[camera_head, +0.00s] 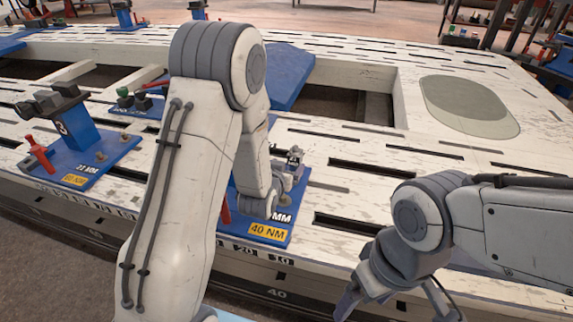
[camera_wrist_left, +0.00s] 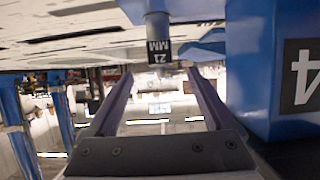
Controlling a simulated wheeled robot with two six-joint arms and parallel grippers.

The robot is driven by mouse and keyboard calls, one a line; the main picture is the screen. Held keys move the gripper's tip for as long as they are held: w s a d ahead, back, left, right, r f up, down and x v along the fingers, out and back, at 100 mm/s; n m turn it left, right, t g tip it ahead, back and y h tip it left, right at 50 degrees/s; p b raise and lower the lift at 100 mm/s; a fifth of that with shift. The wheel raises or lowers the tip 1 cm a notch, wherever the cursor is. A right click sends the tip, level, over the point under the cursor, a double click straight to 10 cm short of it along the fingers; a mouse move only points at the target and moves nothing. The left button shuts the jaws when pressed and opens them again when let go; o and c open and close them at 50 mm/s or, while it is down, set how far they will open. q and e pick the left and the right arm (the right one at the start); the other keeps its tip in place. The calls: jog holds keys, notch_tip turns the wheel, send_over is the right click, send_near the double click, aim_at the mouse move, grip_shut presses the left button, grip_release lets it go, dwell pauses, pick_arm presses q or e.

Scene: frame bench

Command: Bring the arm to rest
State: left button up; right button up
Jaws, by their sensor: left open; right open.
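My left arm (camera_head: 195,170) rises from the lower left and bends down over a blue plate (camera_head: 268,228) labelled 40 NM. In the left wrist view my left gripper (camera_wrist_left: 160,88) is open. A grey cylinder with a 21 MM label (camera_wrist_left: 158,40) shows near and between its fingertips; I cannot tell whether they touch. A blue block (camera_wrist_left: 250,65) marked 4 stands close on the right in that view. In the head view the left fingers are mostly hidden behind the arm. My right gripper (camera_head: 395,298) is open and empty at the bench's front edge.
The white slotted frame bench (camera_head: 345,150) fills the middle. A blue fixture (camera_head: 75,130) with a red-handled tool (camera_head: 38,152) stands at the left. An oval grey-green panel (camera_head: 470,105) lies at the right. Open bays and more blue fixtures are farther back.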

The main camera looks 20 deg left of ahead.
dwell(0.3)
pick_arm(q)
jog(key=s+d+r+m+g+h+p, duration=0.1)
jog(key=s+d+r+m+g, duration=0.15)
jog(key=s+d, duration=0.3)
jog(key=s+d+r+m+g+h+p, duration=0.1)
jog(key=s+d+r+g+h, duration=0.1)
jog(key=s+d+g, duration=0.4)
jog(key=s+d+r+m+g+y+p, duration=0.15)
jog(key=s+r, duration=0.25)
jog(key=s, duration=0.7)
jog(key=s+r+m+g+p, duration=0.1)
jog(key=s+r+m+g, duration=0.15)
jog(key=s, duration=0.95)
notch_tip(320, 180, up, 38)
jog(key=g+p, duration=0.1)
jog(key=p, duration=3.6)
jog(key=shift+a+r+p, duration=0.2)
jog(key=shift+r+p, duration=0.05)
jog(key=shift+p, duration=0.1)
jog(key=shift+y, duration=0.25)
